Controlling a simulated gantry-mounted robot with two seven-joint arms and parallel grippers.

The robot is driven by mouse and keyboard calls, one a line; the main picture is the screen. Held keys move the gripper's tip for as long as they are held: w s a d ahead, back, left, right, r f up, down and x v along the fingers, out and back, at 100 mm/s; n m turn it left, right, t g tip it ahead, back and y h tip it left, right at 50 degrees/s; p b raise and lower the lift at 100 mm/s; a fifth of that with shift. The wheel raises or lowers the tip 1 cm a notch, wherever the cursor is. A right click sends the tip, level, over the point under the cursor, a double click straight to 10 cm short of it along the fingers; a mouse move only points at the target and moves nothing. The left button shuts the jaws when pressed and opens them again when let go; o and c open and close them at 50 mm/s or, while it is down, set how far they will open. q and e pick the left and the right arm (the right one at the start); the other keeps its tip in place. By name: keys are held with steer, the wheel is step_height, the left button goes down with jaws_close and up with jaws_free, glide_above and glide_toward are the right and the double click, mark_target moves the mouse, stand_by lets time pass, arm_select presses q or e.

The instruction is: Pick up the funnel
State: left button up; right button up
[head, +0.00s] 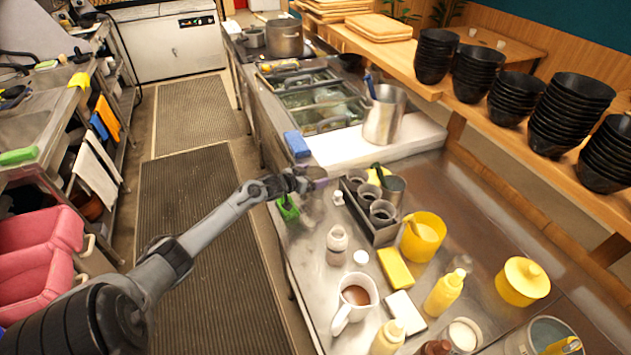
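My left gripper (312,182) is over the left edge of the steel counter (305,255), beside the dark rack of metal cups. Its fingers are small and dark here, and I cannot tell whether they are open or shut. A pale, see-through shape (312,208) shows just below the fingers; it may be the funnel, but its outline is unclear. I cannot tell whether the gripper touches it. A green object (287,208) is at the counter edge just left of it. My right gripper is out of view.
A dark rack (382,237) with metal cups stands right of the gripper. A small white-capped bottle (337,243), a white jug (354,300), a yellow pot (423,236) and squeeze bottles (445,292) crowd the counter. A blue block (297,144) and steel pitcher (384,115) are behind.

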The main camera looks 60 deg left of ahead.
arm_select(q)
steer(key=shift+c, duration=1.4)
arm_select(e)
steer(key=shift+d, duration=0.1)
